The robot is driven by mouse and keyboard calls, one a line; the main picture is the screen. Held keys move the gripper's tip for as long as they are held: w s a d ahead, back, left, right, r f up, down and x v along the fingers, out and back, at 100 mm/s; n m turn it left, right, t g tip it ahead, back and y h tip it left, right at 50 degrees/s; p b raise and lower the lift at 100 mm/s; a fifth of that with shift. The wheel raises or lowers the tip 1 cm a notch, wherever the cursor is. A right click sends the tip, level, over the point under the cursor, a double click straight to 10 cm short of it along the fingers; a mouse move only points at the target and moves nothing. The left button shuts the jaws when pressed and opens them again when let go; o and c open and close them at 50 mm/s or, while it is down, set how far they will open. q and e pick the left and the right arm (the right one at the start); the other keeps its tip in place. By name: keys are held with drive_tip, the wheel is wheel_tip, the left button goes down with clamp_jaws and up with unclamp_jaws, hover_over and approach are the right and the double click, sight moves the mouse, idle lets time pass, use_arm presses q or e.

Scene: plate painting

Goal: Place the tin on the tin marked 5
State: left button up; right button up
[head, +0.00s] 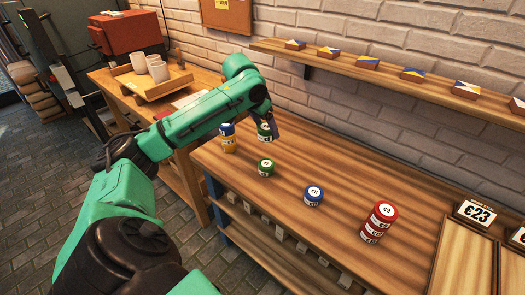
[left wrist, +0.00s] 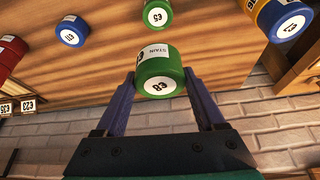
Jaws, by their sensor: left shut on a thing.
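My left gripper (head: 272,125) is shut on a green tin (head: 264,133). In the left wrist view this green tin (left wrist: 160,74) sits between the two fingertips (left wrist: 158,84), its round white end label facing the camera. Another green tin (head: 266,168) stands upright and alone on the bench, nearer the front edge than the held tin. It shows in the left wrist view (left wrist: 157,14) with a mark that looks like 5, apart from the held tin. My right gripper is not in view.
A blue tin on a yellow tin (head: 229,143) stands left of the held tin. A lone blue tin (head: 313,196) and a red stack (head: 377,224) stand to the right on the bench (head: 330,165). A wall shelf (head: 390,78) runs behind. Bench space between the tins is clear.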

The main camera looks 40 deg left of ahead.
use_arm(q)
drive_tip(key=f, duration=1.1)
drive_tip(key=shift+w+f, duration=0.15)
drive_tip(key=shift+w, duration=0.1)
drive_tip(key=shift+a+f, duration=0.1)
drive_tip(key=shift+f, duration=0.1)
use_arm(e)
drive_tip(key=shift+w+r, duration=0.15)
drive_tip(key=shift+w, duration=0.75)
use_arm(q)
drive_tip(key=o, duration=1.5)
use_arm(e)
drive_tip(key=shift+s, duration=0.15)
use_arm(q)
drive_tip(key=shift+r, duration=0.3)
drive_tip(key=shift+b+v, duration=0.75)
drive_tip(key=shift+v, duration=5.05)
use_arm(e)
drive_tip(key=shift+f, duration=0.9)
